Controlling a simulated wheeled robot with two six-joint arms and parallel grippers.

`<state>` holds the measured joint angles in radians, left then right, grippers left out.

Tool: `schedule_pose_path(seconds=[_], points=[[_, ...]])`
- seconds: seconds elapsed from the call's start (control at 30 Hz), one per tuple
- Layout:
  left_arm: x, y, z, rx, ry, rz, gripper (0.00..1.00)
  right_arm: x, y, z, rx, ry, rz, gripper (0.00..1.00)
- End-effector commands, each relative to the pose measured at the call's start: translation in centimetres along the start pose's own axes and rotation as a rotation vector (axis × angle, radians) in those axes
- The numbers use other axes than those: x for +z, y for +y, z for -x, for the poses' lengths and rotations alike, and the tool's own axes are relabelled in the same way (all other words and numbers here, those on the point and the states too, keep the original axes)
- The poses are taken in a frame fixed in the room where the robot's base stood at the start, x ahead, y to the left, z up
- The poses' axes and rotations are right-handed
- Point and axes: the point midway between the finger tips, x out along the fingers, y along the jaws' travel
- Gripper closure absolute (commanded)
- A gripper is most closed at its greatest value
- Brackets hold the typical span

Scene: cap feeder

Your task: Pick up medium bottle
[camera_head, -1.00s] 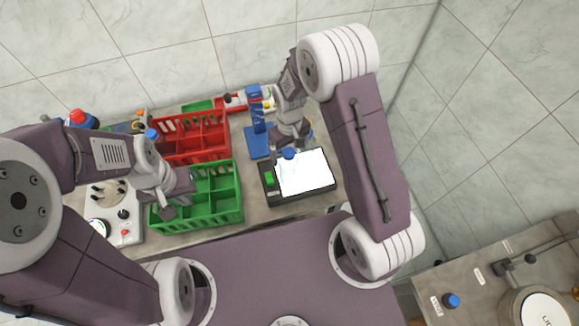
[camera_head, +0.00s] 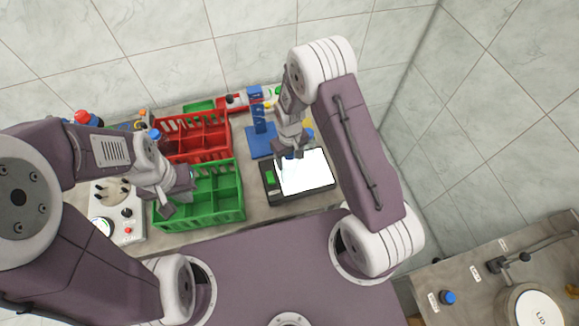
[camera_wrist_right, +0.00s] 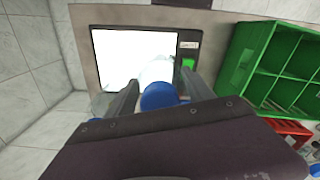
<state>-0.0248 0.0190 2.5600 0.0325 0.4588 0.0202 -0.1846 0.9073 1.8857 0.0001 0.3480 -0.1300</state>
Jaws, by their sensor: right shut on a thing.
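A clear bottle with a blue cap (camera_wrist_right: 158,97) stands between the fingers of my right gripper (camera_wrist_right: 153,92) in the right wrist view. I take it to be the medium bottle. The gripper is shut on it near the cap. In the head view my right gripper (camera_head: 290,152) is over the left part of the lit white panel (camera_head: 312,172), and the bottle is mostly hidden or washed out there. My left gripper (camera_head: 177,197) hangs over the left side of the green crate (camera_head: 243,212); its finger gap is unclear.
A red crate (camera_head: 226,150) stands behind the green one. A blue stand (camera_head: 258,143) is behind the panel, near my right gripper. A white device with knobs (camera_head: 128,222) sits at the left. A side table (camera_head: 470,275) with a lidded container is at the lower right.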

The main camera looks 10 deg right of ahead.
Motion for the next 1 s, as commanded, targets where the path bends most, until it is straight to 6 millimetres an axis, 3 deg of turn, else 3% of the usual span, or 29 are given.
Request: schedule_pose_path(seconds=[0.27,0.47,1.0], points=[[0.0,0.0,-0.4,0.0,0.0,0.0,1.0,-0.1,0.0,0.8,0.0,0.004,0.0,1.0],[0.2,0.0,-1.6,0.0,0.0,0.0,1.0,-0.2,0.0,3.7,0.001,0.008,0.0,1.0],[0.4,-0.1,-3.9,0.0,0.0,0.0,1.0,10.2,-0.4,10.2,0.001,0.003,-0.001,1.0]])
